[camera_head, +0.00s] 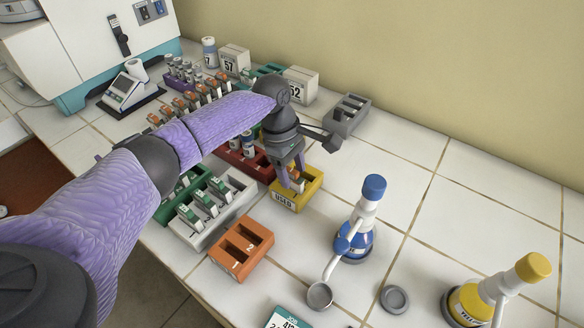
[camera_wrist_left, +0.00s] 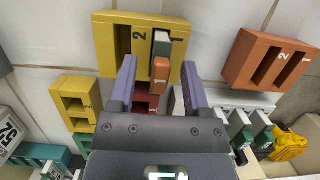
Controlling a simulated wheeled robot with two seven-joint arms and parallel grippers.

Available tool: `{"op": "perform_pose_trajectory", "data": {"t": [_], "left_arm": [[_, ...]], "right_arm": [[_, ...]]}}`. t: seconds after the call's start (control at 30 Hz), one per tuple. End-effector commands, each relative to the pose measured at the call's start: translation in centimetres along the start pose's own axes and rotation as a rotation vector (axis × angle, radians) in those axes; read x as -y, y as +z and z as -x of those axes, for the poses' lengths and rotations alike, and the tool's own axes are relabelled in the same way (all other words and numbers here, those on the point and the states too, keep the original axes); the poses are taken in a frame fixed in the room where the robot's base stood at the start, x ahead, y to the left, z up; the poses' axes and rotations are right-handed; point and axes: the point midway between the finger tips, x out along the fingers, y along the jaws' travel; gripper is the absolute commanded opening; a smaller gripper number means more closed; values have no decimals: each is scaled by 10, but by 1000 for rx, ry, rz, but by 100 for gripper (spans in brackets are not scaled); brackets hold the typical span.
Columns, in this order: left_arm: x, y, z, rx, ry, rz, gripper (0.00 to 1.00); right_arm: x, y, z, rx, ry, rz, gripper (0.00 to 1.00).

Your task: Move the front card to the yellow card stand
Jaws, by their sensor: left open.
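The yellow card stand (camera_head: 284,204), labelled USED, stands on the tiled bench in the head view. In the left wrist view the yellow stand (camera_wrist_left: 113,20) has slots marked 2 and 1. A card (camera_wrist_left: 161,68) with an orange end and a white-and-green body is at slot 1; slot 2 looks empty. My left gripper (camera_head: 291,178) is right over the stand. In the wrist view its open fingers (camera_wrist_left: 158,68) are on either side of the card, with gaps visible. The card is mostly hidden by the gripper in the head view. My right gripper is not in view.
An empty orange stand (camera_head: 242,262) is in front. A white stand (camera_head: 243,187) and a green stand with several cards are to the left, with a red stand (camera_head: 232,151) behind. A blue-capped bottle (camera_head: 357,240) stands to the right.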

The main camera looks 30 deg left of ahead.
Motion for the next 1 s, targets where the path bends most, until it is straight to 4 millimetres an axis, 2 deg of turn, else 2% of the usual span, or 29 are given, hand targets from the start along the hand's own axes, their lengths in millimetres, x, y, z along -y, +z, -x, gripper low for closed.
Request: {"op": "perform_pose_trajectory", "data": {"t": [0.13, 0.3, 0.4, 0.5, 0.63, 1.0], "left_arm": [[0, 0, 12, 0, 2, 0, 61], [-1, 1, 58, 0, 5, 0, 61], [0, 1, 80, 0, 3, 0, 61], [0, 0, 94, -1, 1, 0, 61], [0, 0, 100, 0, 0, 0, 61], [0, 0, 99, 0, 0, 0, 61]], "right_arm": [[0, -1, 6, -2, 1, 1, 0], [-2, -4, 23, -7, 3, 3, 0], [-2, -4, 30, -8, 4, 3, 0], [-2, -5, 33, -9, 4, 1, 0], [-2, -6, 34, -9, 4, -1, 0], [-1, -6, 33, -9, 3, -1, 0]]}}
